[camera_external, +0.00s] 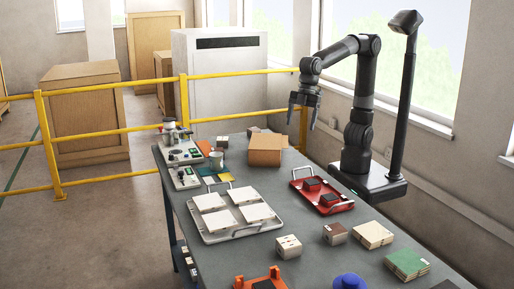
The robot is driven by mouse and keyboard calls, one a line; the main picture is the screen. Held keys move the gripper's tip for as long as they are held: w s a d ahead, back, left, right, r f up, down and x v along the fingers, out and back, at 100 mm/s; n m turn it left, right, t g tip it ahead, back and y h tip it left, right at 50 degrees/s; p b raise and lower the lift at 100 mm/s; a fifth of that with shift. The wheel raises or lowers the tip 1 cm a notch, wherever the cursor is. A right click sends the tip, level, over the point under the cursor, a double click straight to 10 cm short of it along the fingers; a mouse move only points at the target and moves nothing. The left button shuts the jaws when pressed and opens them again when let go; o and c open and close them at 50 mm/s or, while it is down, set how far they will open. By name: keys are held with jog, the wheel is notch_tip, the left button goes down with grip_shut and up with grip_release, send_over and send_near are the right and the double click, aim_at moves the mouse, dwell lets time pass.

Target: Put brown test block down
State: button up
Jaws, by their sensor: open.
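My gripper (303,118) hangs fingers down above the far part of the grey table (262,262). It is open and I see nothing between its fingers. A small brownish block (335,234) sits on the table at the front right, well below and away from my gripper. A pale block with dark dots (288,246) sits to its left. Another small block (222,142) is at the far end. I cannot tell for sure which is the brown test block.
A brown cardboard box (265,150) stands below and left of my gripper. A red tray (325,205) holds dark blocks. A pale tray (240,236) holds several white tiles. Wooden and green-topped stacks (407,264) lie at the right. Instruments (183,177) line the left edge.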

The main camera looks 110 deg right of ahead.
jog(key=s+d+f+m+t+h, duration=0.1)
jog(key=s+d+f+m, duration=0.3)
jog(key=s+d, duration=1)
jog(key=s+m+t, duration=0.1)
jog(key=s+m, duration=0.1)
jog(key=m, duration=0.1)
jog(key=shift+s+d+f+m+t+h, duration=0.15)
jog(key=shift+d+m+t+h, duration=0.15)
jog(key=shift+d+m+t, duration=0.1)
